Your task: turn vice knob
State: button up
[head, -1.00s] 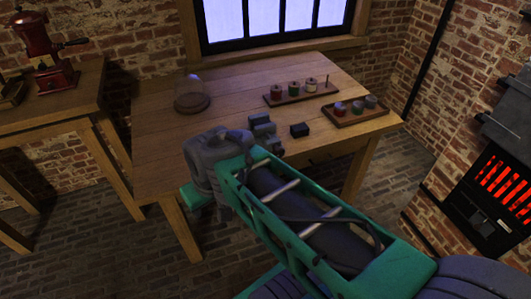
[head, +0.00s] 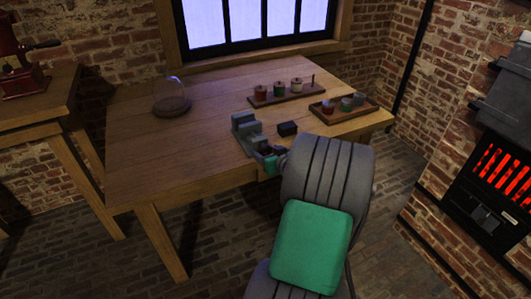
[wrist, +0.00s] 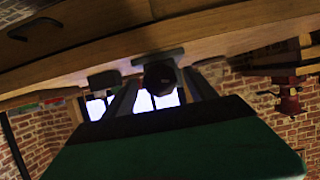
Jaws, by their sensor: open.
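The grey vice (head: 247,132) stands at the table's front edge in the head view. Its front end lies close to my gripper (head: 270,161), which is mostly hidden behind my arm there. In the wrist view, which is tilted, a dark, blocky round knob (wrist: 160,77) shows below a grey plate (wrist: 158,57) at the table edge. My gripper (wrist: 161,92) is open, with one finger on each side of the knob. I cannot tell whether the fingers touch it.
The wooden table (head: 150,150) is clear at left. A small black block (head: 288,129) sits right of the vice. Behind are a spool rack (head: 285,95), a tray of jars (head: 330,114) and a glass dome (head: 171,97). A glowing stove (head: 490,190) stands at right.

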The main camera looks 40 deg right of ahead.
jog(key=shift+x, duration=1)
jog(key=c, duration=1.4)
jog(key=shift+f+m+y+b, duration=0.15)
jog(key=shift+m+y+b, duration=0.15)
jog(key=shift+b, duration=0.2)
